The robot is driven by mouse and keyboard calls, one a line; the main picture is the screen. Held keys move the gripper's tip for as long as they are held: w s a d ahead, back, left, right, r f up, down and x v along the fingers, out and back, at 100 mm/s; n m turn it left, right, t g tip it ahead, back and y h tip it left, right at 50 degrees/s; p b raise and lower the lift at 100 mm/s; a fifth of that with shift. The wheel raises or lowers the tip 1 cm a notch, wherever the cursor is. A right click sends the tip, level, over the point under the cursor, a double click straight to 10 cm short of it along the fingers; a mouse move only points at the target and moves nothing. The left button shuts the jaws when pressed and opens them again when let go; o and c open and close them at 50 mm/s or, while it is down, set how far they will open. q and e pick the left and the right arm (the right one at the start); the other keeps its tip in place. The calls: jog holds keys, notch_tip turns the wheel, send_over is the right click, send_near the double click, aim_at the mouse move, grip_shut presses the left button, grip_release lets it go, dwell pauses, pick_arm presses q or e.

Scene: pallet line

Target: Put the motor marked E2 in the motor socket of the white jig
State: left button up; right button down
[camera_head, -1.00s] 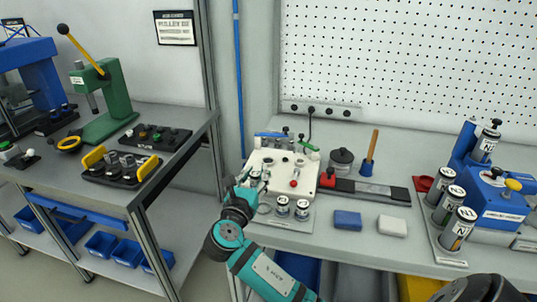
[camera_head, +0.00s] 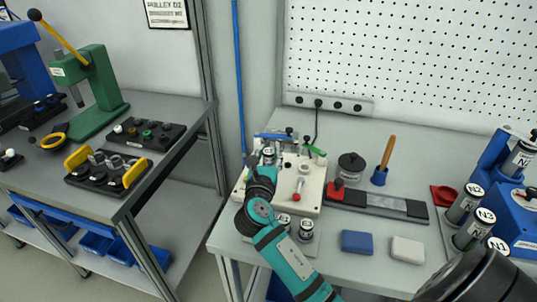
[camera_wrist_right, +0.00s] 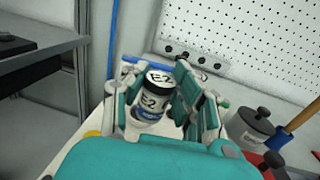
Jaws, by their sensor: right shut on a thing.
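The motor marked E2 (camera_wrist_right: 153,92) is upright or slightly tilted between the teal fingers of my right gripper (camera_wrist_right: 158,108) in the wrist view. In the head view the motor (camera_head: 268,153) shows small above the left back part of the white jig (camera_head: 311,192), with my right gripper (camera_head: 264,166) around it. The gripper is shut on it. The jig carries a red-knobbed lever, a blue bar and a green clip. The motor's lower end and the motor socket are hidden, so I cannot tell whether they touch. My left gripper is not seen.
More motors (camera_head: 305,230) stand on a grey tray before the jig. To the right are a dark jar (camera_head: 350,167), a brush with a wooden handle (camera_head: 386,155), a flat dark tray (camera_head: 378,204), and blue (camera_head: 356,241) and white (camera_head: 407,249) blocks. A perforated wall stands behind.

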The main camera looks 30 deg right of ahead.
aim_at(267, 150)
jog(key=x, duration=0.3)
jog(key=shift+w+f, duration=0.15)
jog(key=shift+w, duration=0.35)
jog(key=shift+d+f, duration=0.1)
jog(key=shift+f, duration=0.25)
notch_tip(267, 150, down, 2)
jog(key=shift+f, duration=0.4)
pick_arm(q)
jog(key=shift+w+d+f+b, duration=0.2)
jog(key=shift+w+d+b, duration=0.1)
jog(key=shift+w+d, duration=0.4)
pick_arm(e)
jog(key=shift+f, duration=0.15)
jog(key=c, duration=1.2)
grip_release()
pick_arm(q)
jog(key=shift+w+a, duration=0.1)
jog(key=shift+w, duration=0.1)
pick_arm(e)
jog(key=shift+o, duration=0.7)
